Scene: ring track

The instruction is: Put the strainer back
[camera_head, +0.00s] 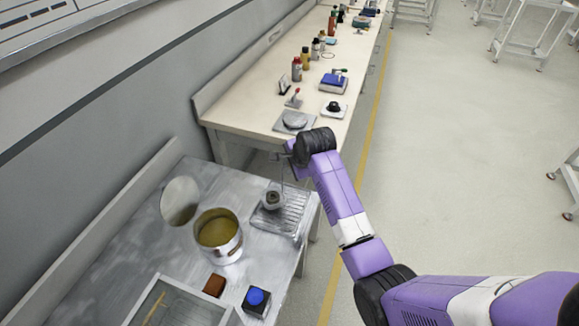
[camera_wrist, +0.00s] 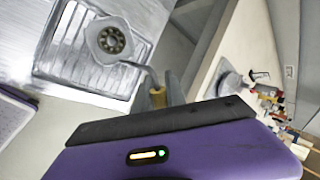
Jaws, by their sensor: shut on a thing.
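The strainer is a small grey bowl (camera_wrist: 110,40) with a dark, grainy middle in the wrist view. It also shows in the head view (camera_head: 272,201), over the ribbed metal tray (camera_head: 291,214). The tray also shows in the wrist view (camera_wrist: 70,80). A thin handle runs from the strainer to my gripper (camera_wrist: 166,92), which is shut on it. I cannot tell whether the strainer touches the tray. In the head view my gripper (camera_head: 287,168) is above the tray's far side, its fingertips hard to make out.
A metal pot (camera_head: 219,252) with yellowish contents stands left of the tray, with a round disc (camera_head: 180,200) behind it. A brown block (camera_head: 214,285), a blue-button box (camera_head: 257,300) and an open bin (camera_head: 156,288) are nearer. A cluttered pale bench (camera_head: 240,112) lies beyond.

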